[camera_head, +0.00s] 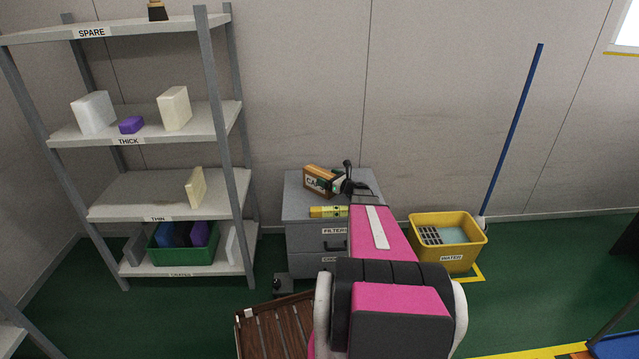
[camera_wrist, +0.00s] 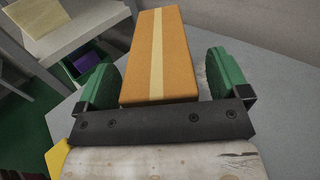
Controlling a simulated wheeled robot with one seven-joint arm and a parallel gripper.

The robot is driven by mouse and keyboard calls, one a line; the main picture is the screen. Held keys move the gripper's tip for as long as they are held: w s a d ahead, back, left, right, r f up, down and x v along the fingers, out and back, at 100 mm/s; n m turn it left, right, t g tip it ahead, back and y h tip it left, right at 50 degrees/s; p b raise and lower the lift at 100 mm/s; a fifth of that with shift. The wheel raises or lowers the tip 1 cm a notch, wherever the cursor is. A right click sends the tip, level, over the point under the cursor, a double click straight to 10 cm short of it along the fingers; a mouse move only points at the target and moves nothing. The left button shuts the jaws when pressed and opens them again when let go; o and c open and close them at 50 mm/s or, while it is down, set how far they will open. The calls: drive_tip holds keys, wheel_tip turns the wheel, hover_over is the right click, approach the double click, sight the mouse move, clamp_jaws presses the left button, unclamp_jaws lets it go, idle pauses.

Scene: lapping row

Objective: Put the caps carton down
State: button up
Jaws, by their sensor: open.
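The caps carton (camera_head: 318,180) is an orange-brown box with its lettering partly hidden. In the head view it rests on the grey drawer cabinet (camera_head: 300,205), against my gripper (camera_head: 342,186). In the wrist view the carton (camera_wrist: 151,60), with a pale tape stripe along its top, lies between the two green finger pads of my gripper (camera_wrist: 164,80). The jaws are open, with a narrow gap showing at the right pad. The left pad is very close to the carton; I cannot tell if it touches. The carton's underside is hidden.
A yellow tube-like item (camera_head: 328,211) lies at the cabinet's front edge. A shelf rack (camera_head: 215,120) stands to the left, with blocks and a green crate (camera_head: 170,257). A yellow water bin (camera_head: 452,258) stands right of the cabinet, near a blue pole (camera_head: 512,130).

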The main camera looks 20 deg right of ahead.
drive_tip(key=c, duration=1.3)
drive_tip(key=shift+r, duration=0.45)
drive_tip(key=r, duration=0.4)
drive_tip(key=shift+s+a, duration=0.25)
drive_tip(key=shift+a, duration=0.15)
drive_tip(key=s+a+r, duration=0.2)
drive_tip(key=a+r, duration=0.4)
drive_tip(key=a, duration=0.4)
drive_tip(key=s+a+r+n+g+y, duration=0.1)
drive_tip(key=s+a+r+y, duration=0.1)
drive_tip(key=s+a+r, duration=0.1)
drive_tip(key=s+a+r+n+g+y, duration=0.2)
drive_tip(key=s+a+r, duration=0.2)
drive_tip(key=s, duration=0.4)
drive_tip(key=s+a+r+n+g+y, duration=0.2)
drive_tip(key=s+a+r, duration=0.1)
drive_tip(key=s+a, duration=0.3)
drive_tip(key=shift+a+r, duration=0.1)
drive_tip(key=shift+r, duration=0.05)
drive_tip(key=shift+a, duration=0.15)
